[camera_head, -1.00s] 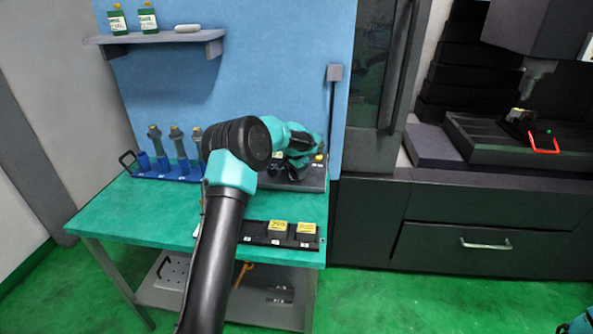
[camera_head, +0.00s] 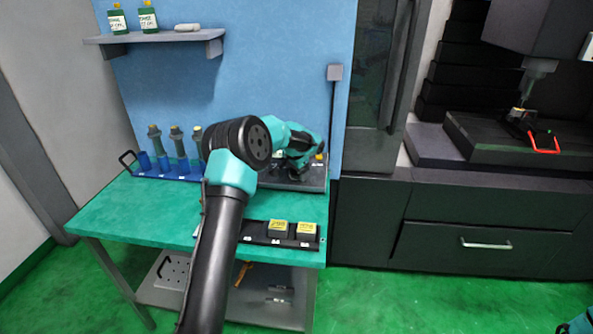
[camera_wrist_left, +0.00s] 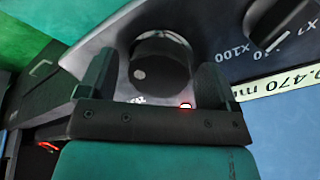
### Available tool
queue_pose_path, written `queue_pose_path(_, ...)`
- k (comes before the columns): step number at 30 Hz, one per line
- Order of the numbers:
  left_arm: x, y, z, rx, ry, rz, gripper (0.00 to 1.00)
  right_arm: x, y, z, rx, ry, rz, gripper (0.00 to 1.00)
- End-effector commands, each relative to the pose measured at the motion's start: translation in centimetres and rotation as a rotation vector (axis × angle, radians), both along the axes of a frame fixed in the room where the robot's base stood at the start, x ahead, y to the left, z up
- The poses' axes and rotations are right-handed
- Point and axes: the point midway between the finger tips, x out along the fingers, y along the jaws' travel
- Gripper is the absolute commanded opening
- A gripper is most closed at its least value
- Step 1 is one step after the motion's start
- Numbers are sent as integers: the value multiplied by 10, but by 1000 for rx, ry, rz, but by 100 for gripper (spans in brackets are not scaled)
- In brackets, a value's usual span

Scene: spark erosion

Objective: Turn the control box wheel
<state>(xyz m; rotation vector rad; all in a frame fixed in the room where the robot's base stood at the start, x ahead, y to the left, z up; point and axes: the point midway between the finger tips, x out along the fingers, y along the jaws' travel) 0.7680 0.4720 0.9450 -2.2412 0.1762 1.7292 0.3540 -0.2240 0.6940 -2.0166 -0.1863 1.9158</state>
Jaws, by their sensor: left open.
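The control box (camera_head: 311,182) stands at the back right of the green table, mostly behind my left arm. In the left wrist view the wheel (camera_wrist_left: 160,67) is a round black knob with a pale dot, on the grey face of the control box (camera_wrist_left: 205,38). My left gripper (camera_wrist_left: 155,85) is open, with one finger on each side of the wheel. I cannot tell whether the fingers touch it. In the head view my left gripper (camera_head: 298,158) is over the box, its fingertips hidden.
A second knob (camera_wrist_left: 278,20) marked x1 and x100, a red light (camera_wrist_left: 186,105) and a strip reading about 0.470 mm (camera_wrist_left: 285,90) are near the wheel. A black tray (camera_head: 262,235) holds yellow-topped blocks. The machine spindle (camera_head: 535,75) hangs over a workpiece (camera_head: 518,113) at right.

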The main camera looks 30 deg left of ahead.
Motion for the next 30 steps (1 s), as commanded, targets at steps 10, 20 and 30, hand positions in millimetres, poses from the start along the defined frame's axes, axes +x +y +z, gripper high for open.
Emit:
queue_pose_path(10, -3, -1, 17, 1, -4, -1, 84, 0, 0, 0, 0, 0, 0, 43)
queue_pose_path(20, -19, -7, 72, 1, -4, -1, 84, 0, 0, 0, 0, 0, 0, 43)
queue_pose_path(30, -36, -12, 135, 0, -4, 0, 84, 0, 0, 0, 0, 0, 0, 43)
